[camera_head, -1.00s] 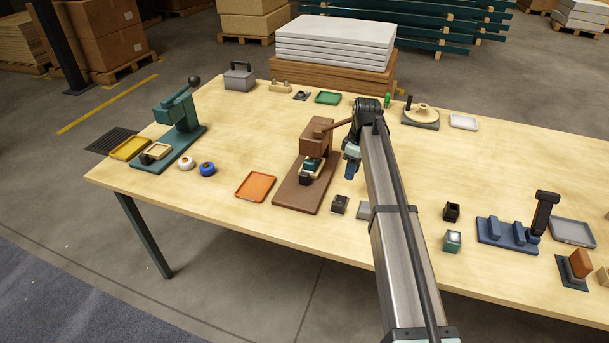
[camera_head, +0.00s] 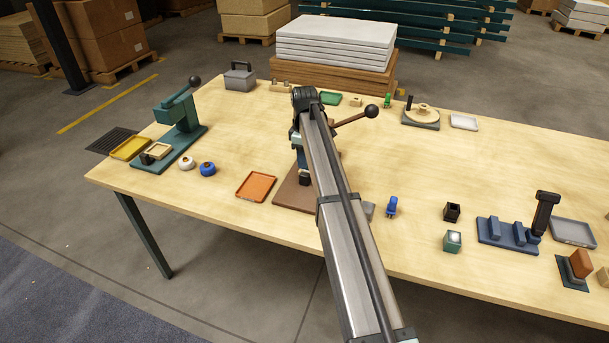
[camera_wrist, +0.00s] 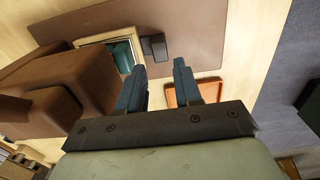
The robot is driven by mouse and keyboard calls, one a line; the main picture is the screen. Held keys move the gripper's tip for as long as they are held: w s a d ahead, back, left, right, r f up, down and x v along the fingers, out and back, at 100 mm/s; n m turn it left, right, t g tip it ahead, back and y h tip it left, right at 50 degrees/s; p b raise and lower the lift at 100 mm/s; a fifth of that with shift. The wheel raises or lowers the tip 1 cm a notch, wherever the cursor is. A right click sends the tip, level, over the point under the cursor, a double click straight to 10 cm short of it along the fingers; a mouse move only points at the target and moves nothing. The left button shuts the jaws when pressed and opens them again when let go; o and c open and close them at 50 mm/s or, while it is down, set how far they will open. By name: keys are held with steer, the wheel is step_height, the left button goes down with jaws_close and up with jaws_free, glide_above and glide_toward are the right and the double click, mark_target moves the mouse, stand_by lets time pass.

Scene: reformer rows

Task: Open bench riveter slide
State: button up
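The brown bench machine (camera_head: 331,155), which I take for the bench riveter, is mostly hidden behind my arm in the head view. Its lever with a black ball (camera_head: 371,111) sticks out to the right. In the wrist view its brown body (camera_wrist: 75,80) is at left on a brown base plate (camera_wrist: 195,30). A cream frame with a teal inside (camera_wrist: 122,52) sits beside the body, with a black block (camera_wrist: 154,47) at its edge. My gripper (camera_wrist: 159,66) is open and empty, its two blue fingers apart. The black block appears just beyond the fingertips; contact cannot be told.
An orange tray (camera_head: 256,187) lies left of the brown machine. A teal lever machine (camera_head: 180,115) stands farther left, near white and blue rings. A blue piece (camera_head: 391,207) and a green block (camera_head: 452,241) lie to the right.

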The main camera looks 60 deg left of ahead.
mark_target(305, 174)
step_height(305, 174, down, 7)
steer(key=shift+f, duration=0.2)
stand_by(0.4)
jaws_close()
